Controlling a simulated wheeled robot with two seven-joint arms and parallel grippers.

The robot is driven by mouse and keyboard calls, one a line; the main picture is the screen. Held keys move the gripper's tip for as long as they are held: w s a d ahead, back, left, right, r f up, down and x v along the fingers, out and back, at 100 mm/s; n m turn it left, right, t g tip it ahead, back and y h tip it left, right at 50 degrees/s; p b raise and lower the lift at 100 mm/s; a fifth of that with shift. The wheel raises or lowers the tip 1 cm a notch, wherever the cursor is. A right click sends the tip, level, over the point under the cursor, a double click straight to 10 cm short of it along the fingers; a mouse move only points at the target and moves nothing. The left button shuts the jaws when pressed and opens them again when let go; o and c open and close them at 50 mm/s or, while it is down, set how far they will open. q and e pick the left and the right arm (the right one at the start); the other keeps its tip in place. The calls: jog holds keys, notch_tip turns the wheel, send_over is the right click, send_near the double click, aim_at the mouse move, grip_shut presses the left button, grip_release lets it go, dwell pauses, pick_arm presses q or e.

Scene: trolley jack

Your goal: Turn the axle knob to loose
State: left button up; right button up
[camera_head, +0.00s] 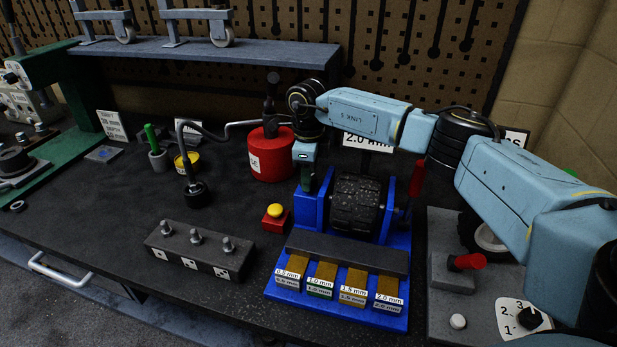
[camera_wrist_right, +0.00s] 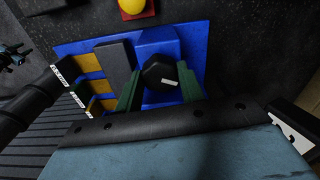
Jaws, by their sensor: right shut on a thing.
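The axle knob (camera_wrist_right: 160,73) is a black, many-sided knob with a short white mark, on the side of a blue stand (camera_wrist_right: 156,42) in the right wrist view. In the head view the blue stand (camera_head: 312,212) carries a dark ribbed roller (camera_head: 356,203), and the knob is hidden. My right gripper (camera_head: 307,180) is at the stand's left side. In the wrist view its green fingers (camera_wrist_right: 160,90) lie on either side of the knob, shut on it. The white mark points rightward there. No loose or tight lettering is readable. My left gripper is not in view.
A red box with a yellow button (camera_head: 275,211) sits left of the stand. Labelled gauge blocks (camera_head: 340,282) line its front. A red-handled lever (camera_head: 417,178) rises at its right. A red can (camera_head: 271,155) stands behind. A numbered dial (camera_head: 530,318) is at lower right.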

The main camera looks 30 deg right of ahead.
jog(key=n+b, duration=0.1)
jog(key=n, duration=0.4)
jog(key=shift+r, duration=0.1)
dwell(0.7)
jog(key=o, duration=1)
jog(key=shift+c, duration=0.2)
notch_tip(320, 180, up, 13)
jog(key=shift+r+b, duration=0.15)
jog(key=shift+b, duration=0.3)
